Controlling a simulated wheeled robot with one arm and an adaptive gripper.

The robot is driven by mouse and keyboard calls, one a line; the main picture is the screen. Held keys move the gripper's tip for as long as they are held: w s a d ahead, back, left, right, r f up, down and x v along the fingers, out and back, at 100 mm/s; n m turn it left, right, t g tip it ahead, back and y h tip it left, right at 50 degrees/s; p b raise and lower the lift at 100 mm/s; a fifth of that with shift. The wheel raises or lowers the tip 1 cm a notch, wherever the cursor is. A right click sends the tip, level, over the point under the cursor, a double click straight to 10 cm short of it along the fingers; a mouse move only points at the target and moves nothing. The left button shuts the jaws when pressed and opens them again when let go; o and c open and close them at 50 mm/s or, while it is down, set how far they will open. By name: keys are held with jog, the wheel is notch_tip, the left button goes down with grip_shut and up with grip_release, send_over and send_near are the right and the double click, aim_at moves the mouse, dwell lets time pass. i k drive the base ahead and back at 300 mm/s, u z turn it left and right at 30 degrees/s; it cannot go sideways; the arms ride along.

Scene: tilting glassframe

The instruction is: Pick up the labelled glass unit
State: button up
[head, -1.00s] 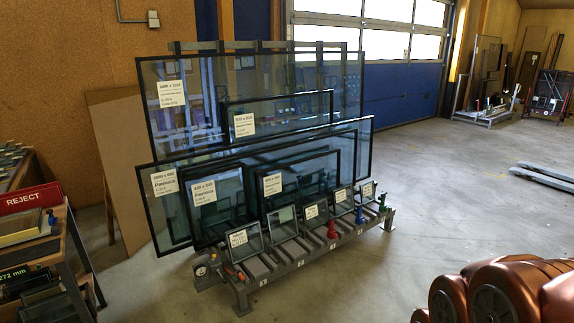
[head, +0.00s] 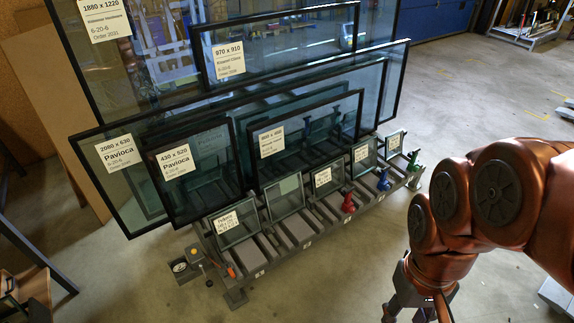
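Several dark-framed glass units with white labels lean on a grey rack. The largest, labelled 1880 x 1220 (head: 135,60), stands at the back. In front are units labelled 970 x 910 (head: 295,48), 2080 x 630 (head: 112,185) and 430 x 520 (head: 208,182), and another mid-sized one (head: 315,130). A row of small units stands along the front, including a labelled one at the left (head: 238,228). Which unit is meant cannot be told. My gripper (head: 418,312) is at the bottom edge, right of the rack and apart from all units. Its fingertips are cut off.
Red (head: 348,203), blue (head: 384,181) and green (head: 414,160) pieces stand on the rack's front rail. A small box (head: 187,268) sits at its left end. A brown board (head: 55,85) leans at the left.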

aim_at(285, 196)
jog(key=i, duration=1.05)
jog(key=z, duration=0.8)
jog(key=i, duration=1.3)
jog(key=u, duration=3.25)
